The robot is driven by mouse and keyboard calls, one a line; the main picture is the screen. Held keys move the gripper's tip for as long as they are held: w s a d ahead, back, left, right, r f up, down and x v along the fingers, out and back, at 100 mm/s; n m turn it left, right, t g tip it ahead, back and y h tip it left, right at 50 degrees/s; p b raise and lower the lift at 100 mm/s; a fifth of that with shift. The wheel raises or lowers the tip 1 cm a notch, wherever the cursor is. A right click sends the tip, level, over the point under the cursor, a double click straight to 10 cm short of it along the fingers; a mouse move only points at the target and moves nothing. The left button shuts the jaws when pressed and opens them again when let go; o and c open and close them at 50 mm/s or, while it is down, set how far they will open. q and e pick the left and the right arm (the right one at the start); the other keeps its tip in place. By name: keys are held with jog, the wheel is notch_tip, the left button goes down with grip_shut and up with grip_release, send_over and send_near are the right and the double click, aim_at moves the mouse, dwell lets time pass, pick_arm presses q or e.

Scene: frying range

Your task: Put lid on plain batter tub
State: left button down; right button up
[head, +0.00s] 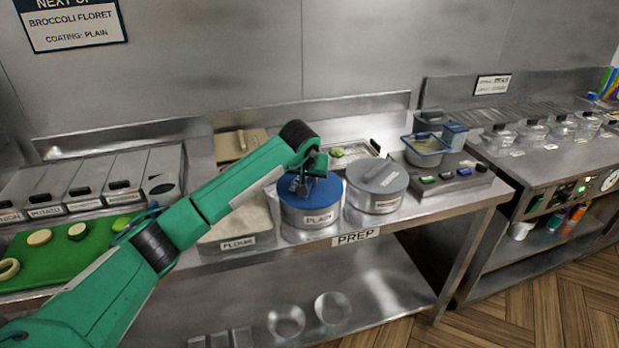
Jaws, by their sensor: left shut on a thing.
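The plain batter tub (312,219) is a round steel tub with a label reading PLAIN, on the prep table. A blue lid (330,193) is at the top of the tub and covers its opening in this view. I cannot tell whether it is fully seated. My left gripper (311,183) is over the middle of the lid, pointing down and shut on the lid's handle, which it mostly hides. My right gripper is not in view.
A second round tub with a grey lid (378,178) stands close on the right. A flour tray (222,232) is close on the left, and a green board (60,256) with vegetable slices lies further left. A small fryer basket (427,148) stands at the back right.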

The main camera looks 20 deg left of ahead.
pick_arm(q)
jog(key=c, duration=1.3)
grip_release()
